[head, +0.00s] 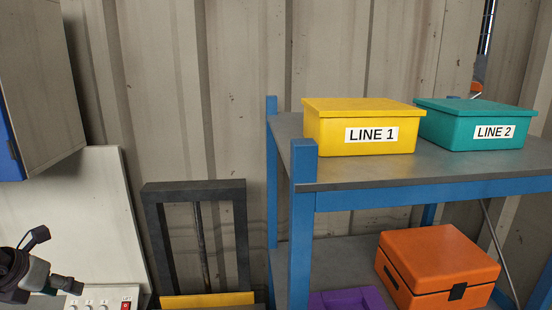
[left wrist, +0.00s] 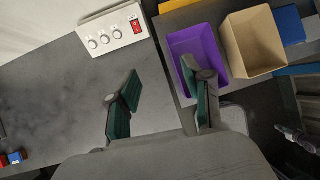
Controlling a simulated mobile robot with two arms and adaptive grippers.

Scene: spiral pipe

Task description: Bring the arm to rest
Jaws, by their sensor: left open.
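My left gripper (head: 54,263) is at the lower left edge of the head view, in front of the pale panel and beside a white control box (head: 98,303). In the left wrist view its two green-padded fingers (left wrist: 160,84) are spread wide with nothing between them. They hang over the grey worktop (left wrist: 65,105) and the left side of a purple bin (left wrist: 210,43). My right gripper is not seen in the head view.
A blue-framed shelf (head: 400,180) holds a yellow LINE 1 box (head: 335,133) and a teal LINE 2 box (head: 450,130). An orange case (head: 430,265) sits below. A tan bin (left wrist: 255,45) stands beside the purple one. The worktop's left part is mostly clear.

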